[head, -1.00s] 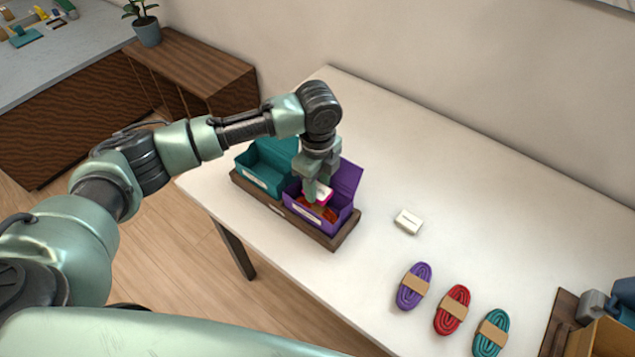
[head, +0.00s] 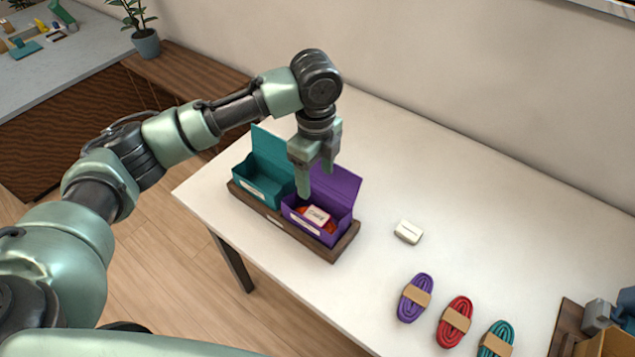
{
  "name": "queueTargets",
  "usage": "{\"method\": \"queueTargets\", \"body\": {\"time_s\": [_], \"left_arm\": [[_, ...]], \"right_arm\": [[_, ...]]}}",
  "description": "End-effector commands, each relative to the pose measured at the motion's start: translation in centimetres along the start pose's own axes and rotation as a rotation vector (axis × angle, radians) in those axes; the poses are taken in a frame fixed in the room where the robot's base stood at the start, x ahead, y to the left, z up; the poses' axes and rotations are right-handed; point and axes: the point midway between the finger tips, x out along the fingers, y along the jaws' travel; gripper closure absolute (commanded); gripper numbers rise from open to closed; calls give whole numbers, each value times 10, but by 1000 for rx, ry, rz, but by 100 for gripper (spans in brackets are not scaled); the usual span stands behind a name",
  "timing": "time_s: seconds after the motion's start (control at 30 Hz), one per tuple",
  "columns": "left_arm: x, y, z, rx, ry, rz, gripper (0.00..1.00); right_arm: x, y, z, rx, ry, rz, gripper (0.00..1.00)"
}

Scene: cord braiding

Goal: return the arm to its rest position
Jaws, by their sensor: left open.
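My left gripper (head: 317,178) is open and empty, fingers pointing down above the purple box (head: 337,192). The purple box has its lid up, and a small pale block with a pinkish edge (head: 316,215) lies inside it on something red-orange. The teal box (head: 258,176) stands open to its left. Both boxes sit in a brown wooden tray (head: 334,250). My right gripper is out of view.
A small white block (head: 408,232) lies right of the tray. Purple (head: 415,298), red (head: 454,322) and teal (head: 497,340) cord bundles lie near the table's front edge. A wooden container (head: 602,344) stands at the lower right. The back of the white table (head: 450,180) is clear.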

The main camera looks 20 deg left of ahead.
Motion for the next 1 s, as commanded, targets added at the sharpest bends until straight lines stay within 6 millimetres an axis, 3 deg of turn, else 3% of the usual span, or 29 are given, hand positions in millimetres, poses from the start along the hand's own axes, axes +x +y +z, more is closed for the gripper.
{"method": "queueTargets", "body": {"time_s": [0.27, 0.37, 0.47, 0.6, 0.7, 0.83, 1.0], "left_arm": [[-4, 1, -3, -1, 4, -1, 36], [10, 6, -18, -14, 26, -11, 36], [34, 16, -46, -59, 74, -38, 36], [65, 36, -90, -199, 176, -96, 36], [79, 50, -111, -330, 245, -133, 36], [93, 70, -126, -540, 326, -169, 36], [110, 107, -121, -886, 389, -200, 36]], "right_arm": [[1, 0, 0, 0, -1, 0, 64], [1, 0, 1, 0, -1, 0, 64], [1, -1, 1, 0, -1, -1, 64], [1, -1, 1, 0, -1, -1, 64], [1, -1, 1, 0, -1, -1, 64], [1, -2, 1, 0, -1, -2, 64], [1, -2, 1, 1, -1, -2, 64]]}}
